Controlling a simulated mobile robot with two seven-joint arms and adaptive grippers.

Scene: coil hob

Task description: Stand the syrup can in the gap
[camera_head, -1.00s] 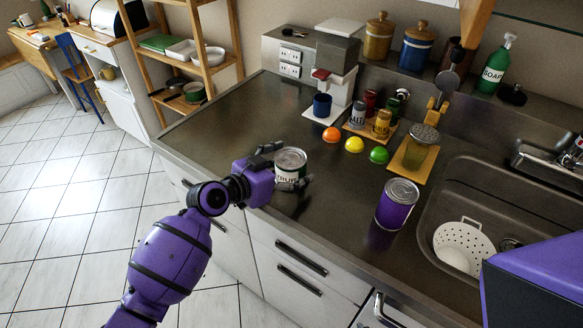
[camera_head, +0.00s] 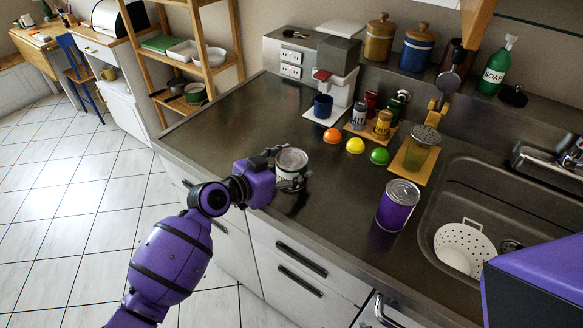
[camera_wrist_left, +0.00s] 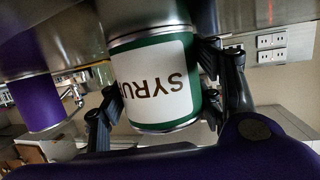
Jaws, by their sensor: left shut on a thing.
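The syrup can (camera_head: 291,159) is a silver-topped can with a white and green label, upright near the front edge of the counter. My left gripper (camera_head: 290,178) is shut on its sides, with the fingers covering part of the label in the head view. In the left wrist view the can (camera_wrist_left: 155,85) appears upside down, with the label letters "SYRU" showing between the two dark fingers (camera_wrist_left: 160,105). Its base looks to be at the counter surface, though I cannot tell whether it is touching. My right gripper is not in view. I cannot tell which space is the gap.
A purple can (camera_head: 396,208) stands to the right, before the sink (camera_head: 500,190). The counter's left part is clear.

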